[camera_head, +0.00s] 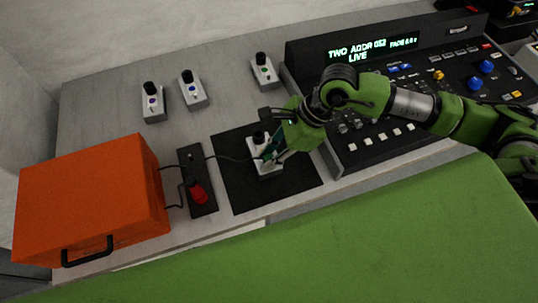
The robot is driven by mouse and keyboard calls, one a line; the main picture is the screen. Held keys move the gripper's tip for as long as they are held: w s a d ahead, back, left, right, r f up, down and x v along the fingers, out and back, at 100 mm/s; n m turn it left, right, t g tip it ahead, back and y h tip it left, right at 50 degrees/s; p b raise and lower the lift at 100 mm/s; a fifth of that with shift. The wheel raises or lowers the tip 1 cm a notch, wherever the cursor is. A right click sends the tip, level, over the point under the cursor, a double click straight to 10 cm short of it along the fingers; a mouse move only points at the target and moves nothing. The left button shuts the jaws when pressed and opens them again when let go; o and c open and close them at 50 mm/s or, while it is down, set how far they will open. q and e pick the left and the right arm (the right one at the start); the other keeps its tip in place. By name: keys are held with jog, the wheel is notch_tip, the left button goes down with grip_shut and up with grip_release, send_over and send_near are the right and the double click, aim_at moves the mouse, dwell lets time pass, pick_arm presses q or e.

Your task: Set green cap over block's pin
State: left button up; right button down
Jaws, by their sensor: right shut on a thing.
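My left gripper is not in view.
An orange case (90,195) and a black box with a red knob (197,193) stand left. A lighting console (385,140) is right.

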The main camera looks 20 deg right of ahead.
jog(key=shift+f+b, duration=0.1)
jog(key=shift+b, duration=0.25)
dwell(0.9)
jog(key=shift+f+b, duration=0.3)
jog(key=shift+b, duration=0.25)
dwell(0.4)
jog(key=c, duration=1.8)
grip_release()
jog(key=v, duration=1.2)
